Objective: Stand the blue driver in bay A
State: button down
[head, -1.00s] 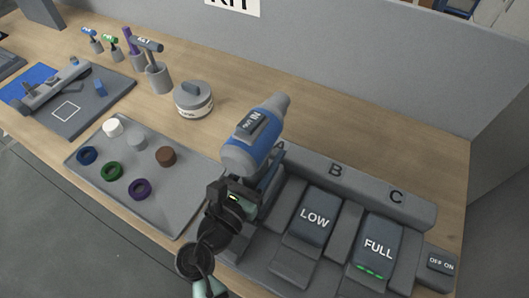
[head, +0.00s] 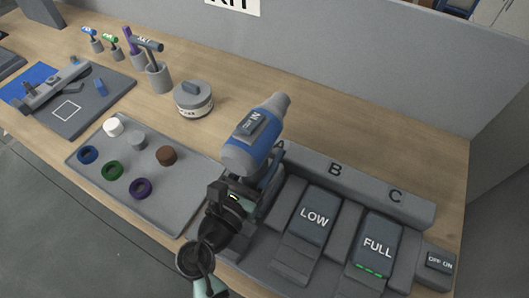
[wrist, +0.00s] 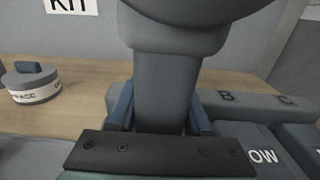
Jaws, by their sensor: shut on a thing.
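The blue driver (head: 250,146) is a blue and grey tool with a grey nose, held over the left end of the grey charging dock (head: 343,180), at bay A. Its body leans in the head view, nose to the upper right. My gripper (wrist: 160,115) is shut on the driver's grey handle (wrist: 166,88), one blue finger on each side. Bay B holds a battery marked LOW (head: 314,221); bay C holds one marked FULL (head: 377,242) with green lights.
An OFF/ON switch box (head: 440,263) stands right of the dock. A grey tray (head: 185,211) with several coloured rings and caps lies to the left. A round lidded tin (head: 193,103) stands behind the tray. A grey partition (head: 380,75) runs along the back.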

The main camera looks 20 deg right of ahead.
jog(key=shift+f, duration=0.35)
dwell(0.7)
